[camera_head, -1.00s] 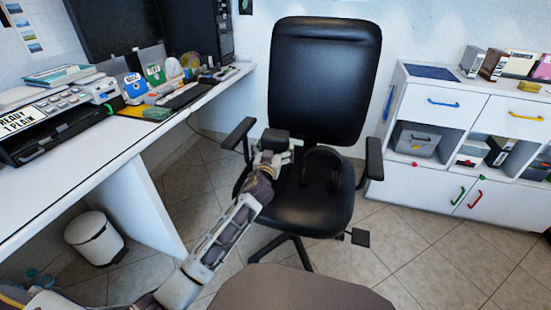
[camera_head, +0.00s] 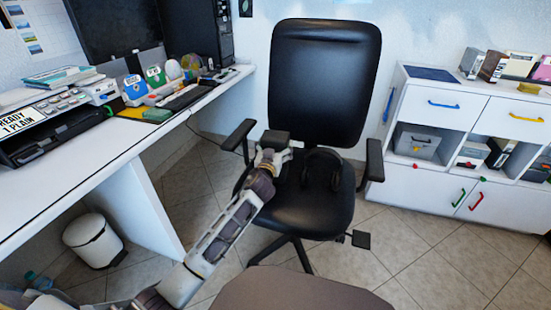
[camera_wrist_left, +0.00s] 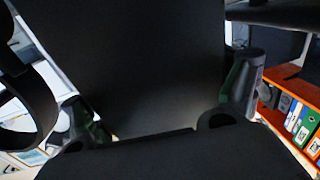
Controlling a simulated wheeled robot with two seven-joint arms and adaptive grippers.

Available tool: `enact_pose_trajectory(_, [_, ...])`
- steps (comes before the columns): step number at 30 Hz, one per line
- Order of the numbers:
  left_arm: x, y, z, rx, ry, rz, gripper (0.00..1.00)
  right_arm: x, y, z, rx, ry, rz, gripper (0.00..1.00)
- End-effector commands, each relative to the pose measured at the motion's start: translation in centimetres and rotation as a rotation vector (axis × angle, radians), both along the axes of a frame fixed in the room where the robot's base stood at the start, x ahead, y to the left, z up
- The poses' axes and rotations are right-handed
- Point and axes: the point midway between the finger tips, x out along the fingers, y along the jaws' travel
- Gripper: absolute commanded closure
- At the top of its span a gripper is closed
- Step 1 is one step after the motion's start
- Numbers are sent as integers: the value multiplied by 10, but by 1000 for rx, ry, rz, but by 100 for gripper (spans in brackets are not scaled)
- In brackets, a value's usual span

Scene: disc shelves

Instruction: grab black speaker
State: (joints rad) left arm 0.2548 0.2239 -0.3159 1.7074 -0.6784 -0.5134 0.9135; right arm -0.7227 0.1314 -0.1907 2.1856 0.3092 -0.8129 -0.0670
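The black speaker (camera_head: 275,137) is a small dark box in the head view, in front of the lower left part of the black chair's (camera_head: 324,80) backrest. My left gripper (camera_head: 274,154) is at the speaker, its pale fingers against the box, and looks shut on it. In the left wrist view a large black surface (camera_wrist_left: 150,60) fills the space between the two spread fingers; it is probably the speaker. Whether the speaker touches the seat is hidden. My right gripper is not in view.
Black headphones (camera_head: 322,170) lie on the seat just right of my gripper. Chair armrests (camera_head: 238,135) stand on both sides. A white desk (camera_head: 100,150) with many items is at left, a white bin (camera_head: 92,240) below it. A white cabinet (camera_head: 440,130) is at right.

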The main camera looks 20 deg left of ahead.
Motion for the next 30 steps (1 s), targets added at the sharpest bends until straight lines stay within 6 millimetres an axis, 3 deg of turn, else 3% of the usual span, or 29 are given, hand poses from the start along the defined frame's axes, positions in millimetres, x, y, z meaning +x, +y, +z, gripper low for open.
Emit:
enact_pose_trajectory(2, [0,0,0,0,0,0,30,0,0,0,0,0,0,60])
enact_pose_trajectory(14, [0,0,0,0,0,0,80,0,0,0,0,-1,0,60])
enact_pose_trajectory(30, [0,0,12,-1,-5,-1,80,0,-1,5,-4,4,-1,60])
